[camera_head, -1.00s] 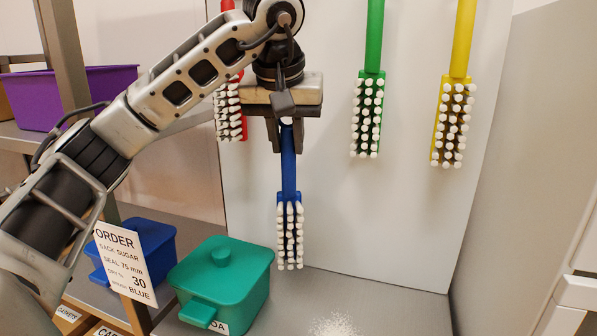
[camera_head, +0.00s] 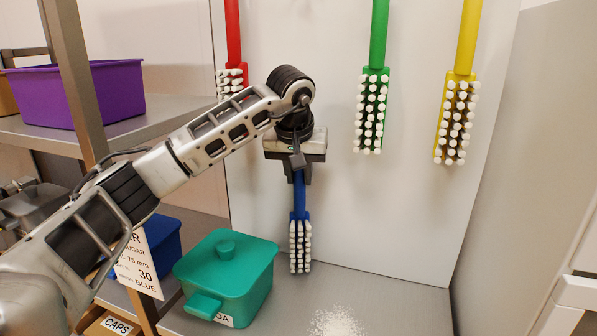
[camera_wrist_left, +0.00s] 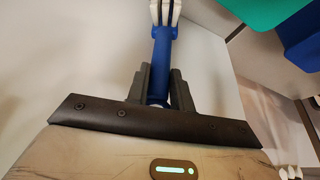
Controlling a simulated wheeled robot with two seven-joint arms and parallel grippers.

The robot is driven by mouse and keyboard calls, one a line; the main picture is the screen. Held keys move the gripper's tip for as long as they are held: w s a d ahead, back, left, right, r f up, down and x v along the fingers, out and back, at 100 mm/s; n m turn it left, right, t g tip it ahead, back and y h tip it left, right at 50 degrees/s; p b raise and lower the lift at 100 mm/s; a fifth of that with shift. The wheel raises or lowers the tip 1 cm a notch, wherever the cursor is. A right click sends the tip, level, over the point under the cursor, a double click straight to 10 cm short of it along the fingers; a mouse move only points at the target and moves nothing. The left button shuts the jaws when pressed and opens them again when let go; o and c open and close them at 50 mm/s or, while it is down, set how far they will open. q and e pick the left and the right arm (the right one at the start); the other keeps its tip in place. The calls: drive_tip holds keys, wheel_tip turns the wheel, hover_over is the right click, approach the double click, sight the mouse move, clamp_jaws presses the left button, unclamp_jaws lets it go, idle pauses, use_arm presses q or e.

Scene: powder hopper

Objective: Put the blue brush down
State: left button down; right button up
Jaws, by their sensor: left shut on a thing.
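The blue brush (camera_head: 300,240) hangs upright in the head view, handle up and white bristles facing the camera. My left gripper (camera_head: 299,178) is shut on the upper part of its handle. In the left wrist view the brush's blue handle (camera_wrist_left: 164,55) runs between the two dark fingers of the gripper (camera_wrist_left: 164,85). The brush's lower end is just above or at the grey counter (camera_head: 390,300); I cannot tell whether it touches. My right gripper is not in view.
Red (camera_head: 233,35), green (camera_head: 372,100) and yellow (camera_head: 458,110) brushes hang on the white back panel. A teal lidded box (camera_head: 235,285) stands left of the blue brush. White powder (camera_head: 337,323) lies on the counter in front. The counter's right part is clear.

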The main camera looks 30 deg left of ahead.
use_arm(q)
drive_tip(key=shift+f, duration=0.15)
drive_tip(key=c, duration=1.2)
unclamp_jaws()
drive_tip(key=shift+c, duration=0.2)
drive_tip(key=v, duration=1.2)
drive_tip(key=shift+r+b, duration=0.2)
drive_tip(key=shift+b, duration=0.15)
